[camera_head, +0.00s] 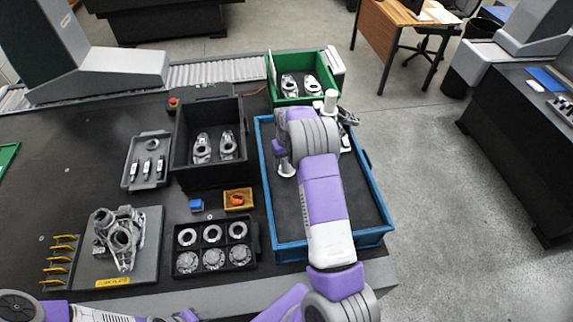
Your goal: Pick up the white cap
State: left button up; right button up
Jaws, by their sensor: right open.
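My right arm reaches over the blue-rimmed tray (262,205), and its wrist covers the tray's far part. My right gripper (347,117) is open, partly hidden behind the wrist, near the tray's far right corner. A small white knob-shaped piece (331,96) shows just left of it. This may be the white cap, but I cannot tell whether it is the cap or part of my arm. Nothing is clearly held. My left arm shows only at the bottom edge, and its gripper is not visible.
A green bin (270,75) with metal parts stands behind the tray. Left are a black bin (178,155) with two parts, a grey tray (131,170), a small orange box (238,199) and a black ring holder (252,243). The blue-rimmed tray's near floor looks bare.

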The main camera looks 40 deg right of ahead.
jog(key=shift+c, duration=0.3)
jog(key=c, duration=1.1)
